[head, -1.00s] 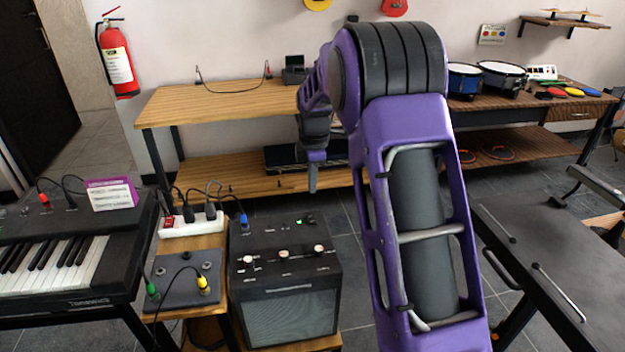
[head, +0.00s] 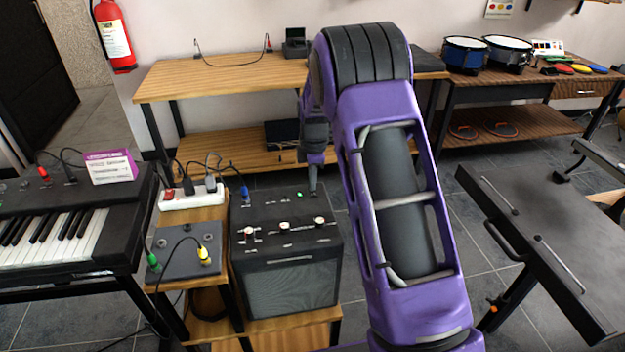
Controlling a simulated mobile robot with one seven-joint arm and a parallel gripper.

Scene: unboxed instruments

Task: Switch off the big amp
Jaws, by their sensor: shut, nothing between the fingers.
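The big amp (head: 292,286) is a black box with a grey grille front, standing on a low wooden stand. Its top panel has a row of pale knobs (head: 284,226) and a small green spot (head: 300,195), seemingly a light, near the back. My gripper (head: 313,188) points down, shut and empty, at the back right of the amp's top, just right of the green spot. Whether the fingertips touch the panel, I cannot tell. I cannot clearly make out a power switch; my gripper may cover part of that corner.
A white power strip (head: 192,194) with several plugs and a pedal (head: 185,258) with cables sit left of the amp. A keyboard (head: 55,240) stands farther left. A wooden bench (head: 215,82) is behind. A dark slanted panel (head: 540,235) stands at right.

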